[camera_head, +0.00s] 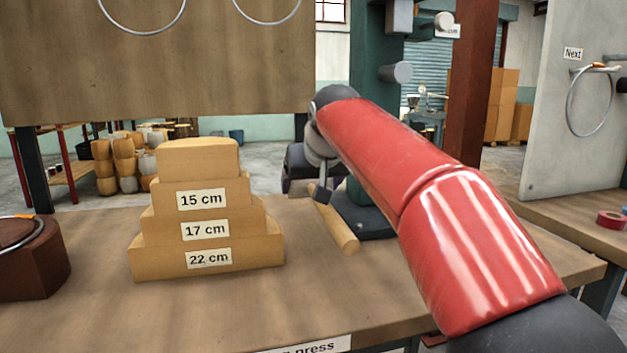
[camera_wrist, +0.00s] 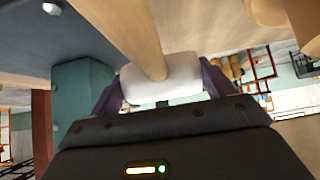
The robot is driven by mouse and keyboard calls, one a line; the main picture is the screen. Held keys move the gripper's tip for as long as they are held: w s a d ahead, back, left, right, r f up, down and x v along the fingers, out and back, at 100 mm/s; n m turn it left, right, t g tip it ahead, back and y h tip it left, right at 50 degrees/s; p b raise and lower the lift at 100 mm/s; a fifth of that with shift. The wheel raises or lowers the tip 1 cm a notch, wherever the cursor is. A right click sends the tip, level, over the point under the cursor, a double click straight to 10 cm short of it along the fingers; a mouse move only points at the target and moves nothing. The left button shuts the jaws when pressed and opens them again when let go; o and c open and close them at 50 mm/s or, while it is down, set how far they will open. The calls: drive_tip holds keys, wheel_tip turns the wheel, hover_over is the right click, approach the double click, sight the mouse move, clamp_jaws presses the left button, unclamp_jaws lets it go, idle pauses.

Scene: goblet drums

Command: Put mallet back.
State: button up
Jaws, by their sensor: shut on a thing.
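The mallet has a pale head (camera_wrist: 165,80) and a wooden handle (camera_wrist: 128,32) in the wrist view. My gripper (camera_wrist: 160,92) is shut on the head, with a dark purple finger on each side of it. The handle points away from my gripper. In the head view the handle (camera_head: 336,228) shows low over the workbench, beside the dark base of a green press (camera_head: 368,218). I cannot tell whether the handle touches the bench. My arm and wrist hide most of the gripper and the mallet head there.
A stepped wooden block stack (camera_head: 205,242) with size labels stands left of the mallet on the workbench (camera_head: 185,315). A dark brown round block (camera_head: 28,262) with a ring is at far left. A hanging board (camera_head: 170,75) with rings is above. The front bench middle is clear.

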drive_tip(key=shift+f+b, duration=2.85)
drive_tip(key=shift+f, duration=0.1)
drive_tip(key=shift+f+b, duration=0.3)
drive_tip(key=shift+f, duration=0.1)
drive_tip(key=o, duration=1.3)
drive_tip(key=shift+f, duration=0.1)
